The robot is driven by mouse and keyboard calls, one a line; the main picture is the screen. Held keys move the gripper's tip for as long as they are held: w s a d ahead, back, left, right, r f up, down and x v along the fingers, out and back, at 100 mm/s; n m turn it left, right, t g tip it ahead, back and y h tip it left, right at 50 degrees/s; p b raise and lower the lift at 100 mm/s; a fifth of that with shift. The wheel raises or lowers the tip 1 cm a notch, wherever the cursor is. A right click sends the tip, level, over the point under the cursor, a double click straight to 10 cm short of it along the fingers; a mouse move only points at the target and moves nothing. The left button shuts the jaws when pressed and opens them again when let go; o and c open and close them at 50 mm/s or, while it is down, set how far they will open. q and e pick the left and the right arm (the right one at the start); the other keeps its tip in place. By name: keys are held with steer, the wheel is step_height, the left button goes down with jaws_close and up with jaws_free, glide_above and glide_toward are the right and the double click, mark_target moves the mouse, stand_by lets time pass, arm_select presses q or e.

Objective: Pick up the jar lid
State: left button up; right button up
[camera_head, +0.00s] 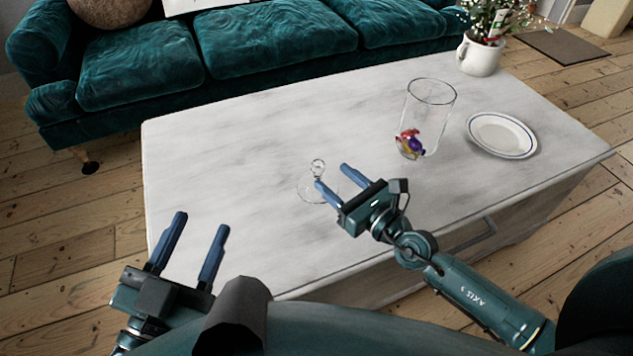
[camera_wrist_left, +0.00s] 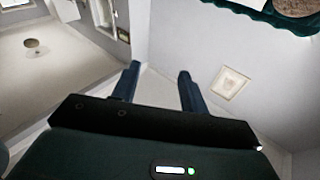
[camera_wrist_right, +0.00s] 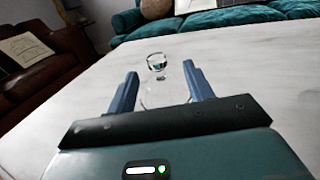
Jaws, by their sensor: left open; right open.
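The jar lid (camera_head: 318,187) is clear glass with a round knob on top. It lies on the pale table (camera_head: 240,150), left of the middle. My right gripper (camera_head: 331,178) is open, with its fingers at the lid's right side in the head view. In the right wrist view the lid's knob (camera_wrist_right: 156,63) shows between and beyond the open fingers (camera_wrist_right: 160,85), and its clear disc lies partly hidden behind the gripper body. My left gripper (camera_head: 197,240) is open and empty, off the table's near left corner. The left wrist view shows its fingers (camera_wrist_left: 157,78) with nothing between them.
A clear glass jar (camera_head: 430,105) holding colourful wrapped sweets (camera_head: 410,145) stands to the right on the table. A white plate (camera_head: 502,135) with a blue ring and a white plant pot (camera_head: 479,55) are further right. A green sofa (camera_head: 270,45) stands behind. The table's left part is clear.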

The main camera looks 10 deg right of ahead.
mark_target(313, 162)
steer(key=b+x, duration=0.1)
steer(key=x, duration=0.6)
steer(key=shift+w+a+r, duration=0.1)
steer(key=shift+w+a, duration=0.05)
steer(key=shift+a, duration=0.2)
jaws_close()
